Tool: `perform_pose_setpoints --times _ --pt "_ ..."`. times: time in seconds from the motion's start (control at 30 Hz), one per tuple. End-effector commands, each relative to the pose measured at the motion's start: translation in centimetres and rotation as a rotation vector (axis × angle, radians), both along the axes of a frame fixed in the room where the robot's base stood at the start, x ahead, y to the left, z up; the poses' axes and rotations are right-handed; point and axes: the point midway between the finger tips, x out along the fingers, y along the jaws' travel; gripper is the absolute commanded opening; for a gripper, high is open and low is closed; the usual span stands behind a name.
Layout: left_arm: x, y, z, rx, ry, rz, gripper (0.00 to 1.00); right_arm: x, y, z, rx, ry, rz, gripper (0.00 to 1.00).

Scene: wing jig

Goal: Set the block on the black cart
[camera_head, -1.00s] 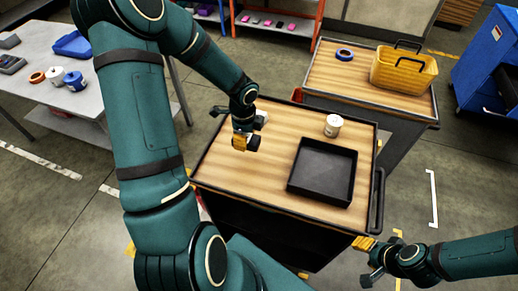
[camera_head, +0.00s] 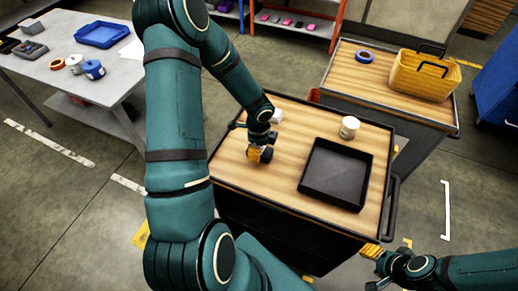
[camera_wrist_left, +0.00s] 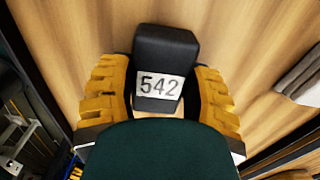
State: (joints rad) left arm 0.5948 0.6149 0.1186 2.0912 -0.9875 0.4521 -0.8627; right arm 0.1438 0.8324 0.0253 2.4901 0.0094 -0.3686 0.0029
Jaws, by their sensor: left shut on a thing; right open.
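The black block (camera_wrist_left: 165,60) with a white "542" label sits between the two yellow fingers of my left gripper (camera_wrist_left: 158,100) in the left wrist view. This gripper is shut on it. In the head view my left gripper (camera_head: 260,153) is low over the left part of the black cart (camera_head: 240,176), which has a wood-coloured top; the block (camera_head: 266,154) shows there as a small dark shape. I cannot tell whether it touches the top. My right gripper (camera_head: 375,266) is open and empty, off the cart's front right corner.
A black tray (camera_head: 335,174) and a white jar (camera_head: 349,127) stand on the cart. A small white object (camera_head: 277,116) lies behind my left gripper. Behind is another cart with a yellow basket (camera_head: 424,76) and blue tape (camera_head: 365,57). A grey table (camera_head: 120,84) stands left.

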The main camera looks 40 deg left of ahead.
Motion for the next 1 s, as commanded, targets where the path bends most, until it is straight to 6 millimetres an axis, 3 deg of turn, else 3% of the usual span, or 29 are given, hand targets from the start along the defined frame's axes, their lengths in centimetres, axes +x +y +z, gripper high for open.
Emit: perform_pose_setpoints --times 0.07,0.1,0.17,0.57,0.67,1.0 --pt "0.0 0.0 -0.3 0.000 -0.001 0.000 0.09 0.0 0.0 -0.3 0.000 0.000 0.000 0.47" --pt "0.0 0.0 -0.3 0.000 0.000 0.000 0.62 0.0 0.0 -0.3 0.000 0.000 0.000 0.47" --pt "0.0 0.0 -0.3 0.000 0.000 0.000 0.81 0.0 0.0 -0.2 0.000 0.000 0.000 0.47" --pt "0.0 0.0 0.1 0.000 0.000 0.000 0.81 0.0 0.0 0.1 0.000 0.000 0.000 0.47" --pt "0.0 0.1 1.3 0.001 -0.002 0.001 0.81 0.0 0.0 0.4 0.001 0.000 0.000 0.47" --pt "0.0 0.1 8.2 0.002 -0.004 0.002 0.81 -0.1 -0.1 2.0 0.003 0.000 0.001 0.47"
